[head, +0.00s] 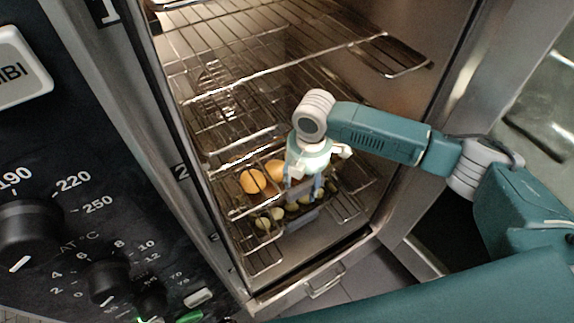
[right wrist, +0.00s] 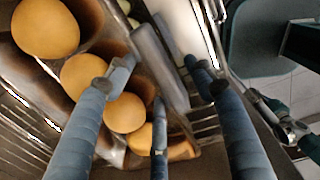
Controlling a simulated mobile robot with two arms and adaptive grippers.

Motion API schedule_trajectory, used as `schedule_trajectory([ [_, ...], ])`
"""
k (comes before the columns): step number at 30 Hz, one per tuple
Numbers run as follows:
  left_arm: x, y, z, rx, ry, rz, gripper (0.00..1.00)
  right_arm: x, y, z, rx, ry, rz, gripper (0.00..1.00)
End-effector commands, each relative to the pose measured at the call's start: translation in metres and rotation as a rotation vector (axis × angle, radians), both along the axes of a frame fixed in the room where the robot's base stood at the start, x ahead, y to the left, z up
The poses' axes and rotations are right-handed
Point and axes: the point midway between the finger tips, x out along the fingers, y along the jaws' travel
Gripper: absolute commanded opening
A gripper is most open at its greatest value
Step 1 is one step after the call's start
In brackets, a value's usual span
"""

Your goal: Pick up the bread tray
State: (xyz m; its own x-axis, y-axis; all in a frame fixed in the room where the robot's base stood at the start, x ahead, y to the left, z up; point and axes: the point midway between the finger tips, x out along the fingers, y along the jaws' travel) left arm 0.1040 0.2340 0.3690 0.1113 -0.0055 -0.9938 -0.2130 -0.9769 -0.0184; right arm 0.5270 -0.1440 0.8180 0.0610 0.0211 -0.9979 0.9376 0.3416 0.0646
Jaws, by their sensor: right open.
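The bread tray sits on a rack inside the open oven. In the right wrist view its grey metal rim (right wrist: 157,62) runs between my fingers, and round golden breads (right wrist: 84,78) lie in its hollows to the left. In the head view, breads (head: 252,181) show left of my right gripper (head: 304,190), which hides much of the tray. My right gripper is open, pointing down at the tray's front edge. In the right wrist view its fingers (right wrist: 163,85) stand on both sides of the rim; I cannot tell whether they touch it. My left gripper is not in view.
Wire racks (head: 290,50) fill the oven above the tray. Small yellowish round items (head: 270,216) show lower down, below the breads. The oven's metal frame (head: 405,200) stands close on the right, and the control panel (head: 60,230) is on the left.

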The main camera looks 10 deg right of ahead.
Motion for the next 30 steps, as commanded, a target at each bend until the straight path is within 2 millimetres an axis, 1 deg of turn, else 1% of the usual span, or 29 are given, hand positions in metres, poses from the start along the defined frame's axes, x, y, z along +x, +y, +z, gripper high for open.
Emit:
schedule_trajectory([
  [5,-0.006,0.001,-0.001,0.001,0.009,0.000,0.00,0.000,0.000,0.000,0.000,0.000,0.000,0.53],
  [6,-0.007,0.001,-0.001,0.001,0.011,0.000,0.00,0.000,0.000,0.000,0.000,0.000,0.000,0.45],
  [8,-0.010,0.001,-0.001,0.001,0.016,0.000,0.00,0.000,0.000,0.000,0.000,0.000,0.000,0.33],
  [9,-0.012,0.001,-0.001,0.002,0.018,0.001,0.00,0.000,0.000,0.000,0.000,0.000,0.000,0.25],
  [13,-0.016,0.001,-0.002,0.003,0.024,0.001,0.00,0.000,0.000,0.000,0.000,0.000,0.000,0.00],
  [23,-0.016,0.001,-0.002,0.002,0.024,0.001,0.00,0.001,0.001,0.004,0.003,-0.004,0.000,0.00],
  [26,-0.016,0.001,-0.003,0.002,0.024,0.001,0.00,0.002,0.001,0.013,0.004,-0.006,0.000,0.00],
  [29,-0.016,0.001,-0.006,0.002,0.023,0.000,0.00,0.002,0.001,0.029,0.004,-0.008,0.000,0.00],
  [30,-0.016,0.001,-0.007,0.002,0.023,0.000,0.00,0.003,0.001,0.038,0.004,-0.008,-0.001,0.00],
])
